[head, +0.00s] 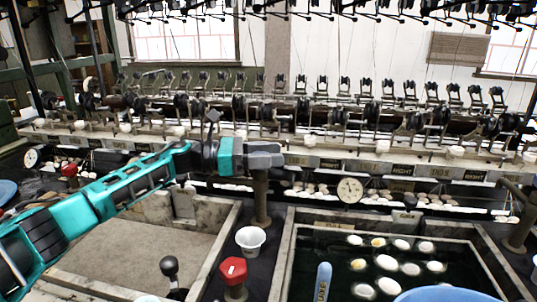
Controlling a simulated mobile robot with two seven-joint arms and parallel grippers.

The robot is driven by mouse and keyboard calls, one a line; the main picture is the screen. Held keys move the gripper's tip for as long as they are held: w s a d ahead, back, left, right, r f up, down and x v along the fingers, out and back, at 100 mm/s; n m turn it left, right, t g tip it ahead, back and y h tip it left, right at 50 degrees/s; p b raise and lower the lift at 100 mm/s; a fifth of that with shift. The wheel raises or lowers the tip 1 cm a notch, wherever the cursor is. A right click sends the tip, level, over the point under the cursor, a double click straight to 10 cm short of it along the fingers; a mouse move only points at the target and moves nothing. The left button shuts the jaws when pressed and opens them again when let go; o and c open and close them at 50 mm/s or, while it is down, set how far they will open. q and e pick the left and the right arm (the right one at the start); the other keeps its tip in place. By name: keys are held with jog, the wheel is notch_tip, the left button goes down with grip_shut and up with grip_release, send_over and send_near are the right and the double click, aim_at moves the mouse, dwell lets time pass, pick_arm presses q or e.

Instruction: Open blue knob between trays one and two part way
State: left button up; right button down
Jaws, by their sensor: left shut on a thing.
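My left arm reaches in from the left, and its gripper (268,155) is shut at the top of a brown upright pipe (260,198) between the two basins. The fingers hide what they hold; from its place it appears to be the blue knob, but no blue of it shows. A red knob (233,270) stands nearer on the same strip. The left basin (130,250) looks empty of cocoons. The right basin (285,260) holds dark water with several white cocoons (387,262). My right gripper is not in view.
A white cup (250,240) stands between pipe and red knob. A black-topped lever (169,268) is left of the red knob. A blue handle (322,283) leans at the right basin. A round gauge (350,190) and the reeling machinery lie behind.

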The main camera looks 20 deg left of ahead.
pick_arm(q)
jog(key=shift+n+t+y, duration=0.3)
jog(key=shift+t, duration=0.1)
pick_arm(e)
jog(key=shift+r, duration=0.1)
pick_arm(q)
jog(key=shift+a+n+t+y+p, duration=0.1)
jog(key=shift+n+t+y+p, duration=0.4)
jog(key=shift+n+t+y, duration=0.5)
jog(key=shift+w+r+n+t+y+p, duration=0.2)
jog(key=shift+n+t+y+p, duration=0.4)
jog(key=shift+n+t+p, duration=0.25)
jog(key=n+t+y+p, duration=0.1)
jog(key=p, duration=0.1)
jog(key=n+t+y+p, duration=0.1)
jog(key=y, duration=0.1)
jog(key=shift+w+a+p, duration=0.1)
jog(key=shift+a+p, duration=0.15)
jog(key=shift+p, duration=0.1)
jog(key=shift+n+t+y+p, duration=0.55)
jog(key=shift+y+p, duration=0.1)
jog(key=shift+y, duration=0.25)
jog(key=shift+a+f+y+p, duration=0.15)
jog(key=shift+f+y+p, duration=0.05)
jog(key=shift+y+p, duration=0.1)
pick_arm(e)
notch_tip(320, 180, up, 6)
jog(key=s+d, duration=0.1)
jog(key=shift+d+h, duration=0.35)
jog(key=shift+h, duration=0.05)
